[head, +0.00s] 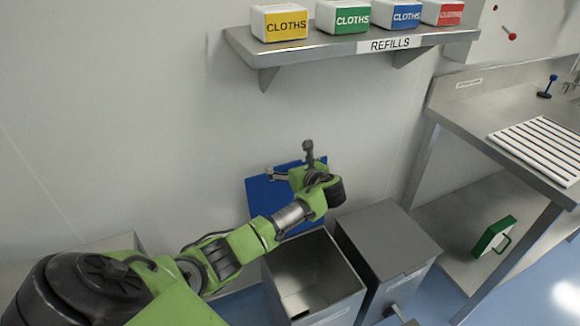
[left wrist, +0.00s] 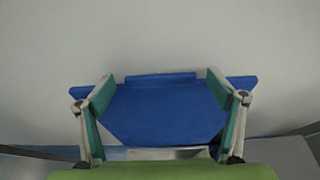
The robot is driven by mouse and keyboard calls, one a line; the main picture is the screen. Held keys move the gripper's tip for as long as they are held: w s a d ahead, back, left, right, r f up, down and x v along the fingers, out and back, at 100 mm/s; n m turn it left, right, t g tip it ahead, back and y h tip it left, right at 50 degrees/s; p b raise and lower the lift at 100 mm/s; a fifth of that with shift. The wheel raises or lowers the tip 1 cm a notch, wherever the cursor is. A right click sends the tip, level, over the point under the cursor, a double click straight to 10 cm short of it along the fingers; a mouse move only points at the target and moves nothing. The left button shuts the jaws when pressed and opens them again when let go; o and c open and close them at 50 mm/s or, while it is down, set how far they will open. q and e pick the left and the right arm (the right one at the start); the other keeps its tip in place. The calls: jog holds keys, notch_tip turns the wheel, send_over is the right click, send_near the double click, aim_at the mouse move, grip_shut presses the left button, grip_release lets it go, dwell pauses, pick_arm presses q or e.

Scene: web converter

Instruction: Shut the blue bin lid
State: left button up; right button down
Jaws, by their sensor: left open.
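The blue lid (head: 262,194) stands raised, up against the wall behind the open grey bin (head: 358,291). The bin's mouth is uncovered and its inside shows as empty grey walls. My left gripper (head: 290,162) is at the lid's upper edge, and my arm hides the lid's middle and right part. In the left wrist view the blue lid (left wrist: 165,112) spreads between the two parted fingers of my left gripper (left wrist: 160,84). The fingers are open; I cannot tell whether they touch the lid. My right gripper is not in view.
A second bin with a closed grey lid (head: 388,238) stands close on the right. A steel shelf (head: 350,48) with several cloth boxes hangs above. A steel bench (head: 470,125) stands at right, with a green-framed item (head: 494,236) on its lower shelf. Wall space between is clear.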

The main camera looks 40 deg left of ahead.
pick_arm(q)
jog(key=c, duration=1.6)
jog(key=shift+t+y, duration=0.4)
jog(key=shift+y, duration=0.2)
jog(key=s+d+f+p, duration=0.1)
jog(key=s+d+p, duration=0.1)
jog(key=d, duration=0.3)
jog(key=s+d+f+p, duration=0.2)
jog(key=s+d, duration=0.2)
jog(key=d, duration=0.2)
jog(key=s+d+f+p, duration=0.2)
jog(key=s+d, duration=0.1)
jog(key=d, duration=0.3)
jog(key=shift+s+d+f, duration=0.3)
jog(key=shift+d, duration=0.1)
